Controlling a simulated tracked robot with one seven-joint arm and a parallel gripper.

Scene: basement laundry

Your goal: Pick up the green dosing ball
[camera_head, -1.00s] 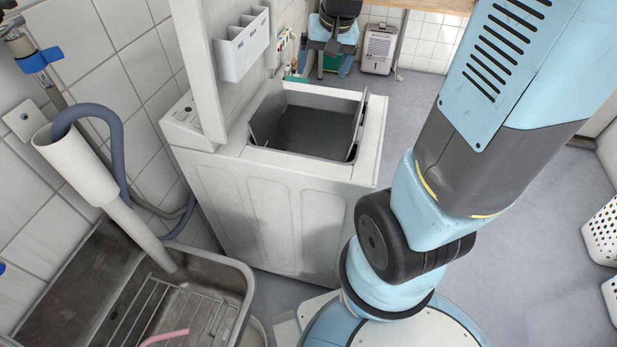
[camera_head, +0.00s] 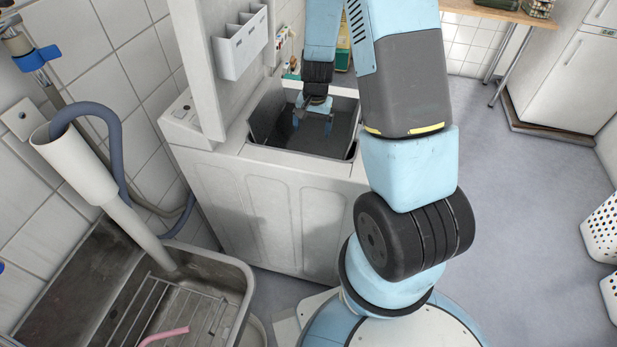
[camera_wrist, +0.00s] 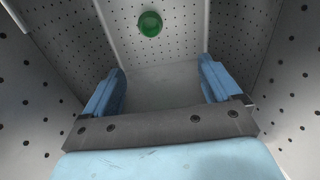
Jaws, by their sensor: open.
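The green dosing ball (camera_wrist: 150,24) shows in the wrist view, near the top centre, inside a drum with perforated grey walls. It lies ahead of my gripper, roughly in line with the gap between the fingers and apart from them. My gripper (camera_wrist: 162,84) is open and empty, with its two blue fingers spread. In the head view my gripper (camera_head: 312,122) is inside the opening of the top-loading washing machine (camera_head: 270,205). The ball is not visible in the head view.
The drum walls (camera_wrist: 50,60) stand close on both sides of my gripper. The raised lid (camera_head: 197,70) stands at the opening's left. A metal sink (camera_head: 225,268) with a rack is at lower left. Laundry baskets (camera_head: 603,232) stand at the right; the floor between is clear.

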